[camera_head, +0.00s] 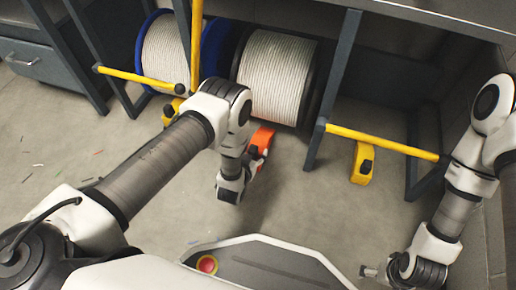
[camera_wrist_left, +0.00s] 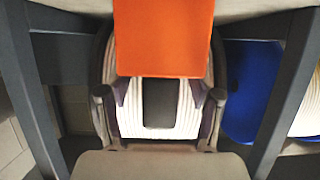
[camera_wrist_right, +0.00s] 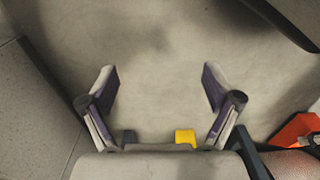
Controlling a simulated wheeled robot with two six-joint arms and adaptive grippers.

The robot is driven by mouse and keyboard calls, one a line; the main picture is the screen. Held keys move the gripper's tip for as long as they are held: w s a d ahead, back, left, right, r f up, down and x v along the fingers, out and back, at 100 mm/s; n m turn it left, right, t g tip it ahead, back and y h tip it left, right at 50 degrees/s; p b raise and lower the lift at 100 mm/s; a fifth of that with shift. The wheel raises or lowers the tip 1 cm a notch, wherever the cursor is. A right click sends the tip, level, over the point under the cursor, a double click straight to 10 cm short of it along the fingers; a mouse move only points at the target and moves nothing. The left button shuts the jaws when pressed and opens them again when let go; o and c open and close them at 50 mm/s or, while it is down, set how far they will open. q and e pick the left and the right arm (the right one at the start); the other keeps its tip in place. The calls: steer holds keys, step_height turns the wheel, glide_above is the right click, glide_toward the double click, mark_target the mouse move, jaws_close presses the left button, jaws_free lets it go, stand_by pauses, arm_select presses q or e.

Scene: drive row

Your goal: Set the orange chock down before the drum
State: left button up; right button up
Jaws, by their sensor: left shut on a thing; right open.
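The orange chock (camera_head: 262,139) is in my left gripper (camera_head: 247,170), in front of the black-flanged drum of white rope (camera_head: 276,78). I cannot tell whether it touches the floor. In the left wrist view the orange chock (camera_wrist_left: 163,40) fills the top middle, and the left fingers (camera_wrist_left: 160,108) stand either side of a dark block below it. The drum's white rope (camera_wrist_left: 128,122) shows behind. My right gripper (camera_head: 376,270) is low at the right; in its wrist view its fingers (camera_wrist_right: 160,85) are spread and empty over bare floor.
A blue-flanged drum (camera_head: 163,52) stands to the left. A yellow chock (camera_head: 362,163) sits on the floor to the right, and another (camera_head: 172,111) to the left. Yellow bars (camera_head: 380,143) and dark posts (camera_head: 333,90) frame the bays. The floor in front is mostly clear.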

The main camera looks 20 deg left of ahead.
mark_target(259, 143)
arm_select(q)
steer(key=w+b, duration=0.2)
steer(key=w, duration=0.1)
steer(key=w+b, duration=0.1)
steer(key=shift+w+f, duration=0.3)
steer(key=shift+s+f+b, duration=0.2)
steer(key=shift+f+b, duration=0.25)
steer(key=shift+b, duration=0.05)
arm_select(e)
steer(key=f, duration=0.2)
steer(key=w+f, duration=0.1)
steer(key=f, duration=0.1)
steer(key=shift+w+f, duration=0.2)
steer(key=shift+f, duration=0.05)
arm_select(q)
steer(key=shift+r, duration=0.2)
arm_select(e)
steer(key=shift+r, duration=0.2)
arm_select(q)
steer(key=shift+f, duration=0.1)
arm_select(e)
steer(key=shift+f, duration=0.1)
arm_select(q)
steer(key=o, duration=1.7)
steer(key=shift+c, duration=0.2)
